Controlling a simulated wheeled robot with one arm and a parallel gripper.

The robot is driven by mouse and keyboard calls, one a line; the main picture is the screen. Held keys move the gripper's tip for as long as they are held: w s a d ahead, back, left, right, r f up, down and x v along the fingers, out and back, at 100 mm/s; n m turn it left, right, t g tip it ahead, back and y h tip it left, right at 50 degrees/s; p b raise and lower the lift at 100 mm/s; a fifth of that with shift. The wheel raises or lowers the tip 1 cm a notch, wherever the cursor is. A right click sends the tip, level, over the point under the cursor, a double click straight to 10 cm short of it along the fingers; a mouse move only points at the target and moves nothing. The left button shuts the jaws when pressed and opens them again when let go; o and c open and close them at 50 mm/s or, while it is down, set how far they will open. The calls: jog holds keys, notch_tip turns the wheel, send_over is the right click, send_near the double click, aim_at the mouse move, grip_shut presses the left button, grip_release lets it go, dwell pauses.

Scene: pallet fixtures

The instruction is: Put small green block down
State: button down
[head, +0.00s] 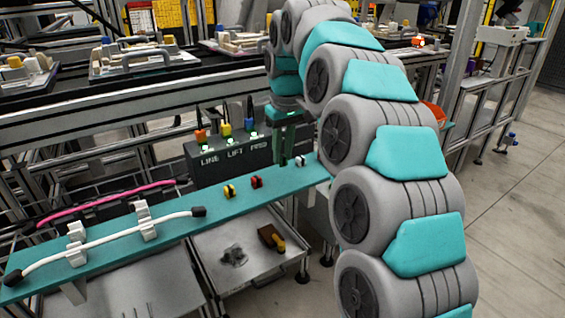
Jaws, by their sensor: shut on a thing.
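My gripper (290,158) points down over the right part of the narrow teal shelf (208,207), at the far end of my arm. Its dark green fingers are close together, shut on the small green block. The block is hard to tell apart from the fingers at this size. The fingertips are close to the shelf surface, just left of a small white and dark piece (300,161). I cannot tell whether the block touches the shelf.
A red piece (256,182) and a yellow piece (229,191) stand on the shelf to the left. Further left, a white cable (105,242) lies in white clips. A dark control box (229,157) with lit switches stands behind. My arm fills the right middle.

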aim_at(283, 157)
jog(key=shift+f, duration=1.7)
jog(key=shift+f, duration=0.2)
jog(key=c, duration=0.7)
grip_release()
jog(key=shift+r, duration=0.1)
jog(key=shift+s+d+r+p, duration=0.2)
jog(key=shift+r+p, duration=0.25)
jog(key=shift+r, duration=1.6)
jog(key=shift+s+d+r+p, duration=0.1)
jog(key=shift+s+r+p, duration=0.25)
jog(key=shift+r, duration=1.65)
jog(key=shift+s+d+r+p, duration=0.1)
jog(key=shift+r+p, duration=0.45)
jog(key=shift+r, duration=1.5)
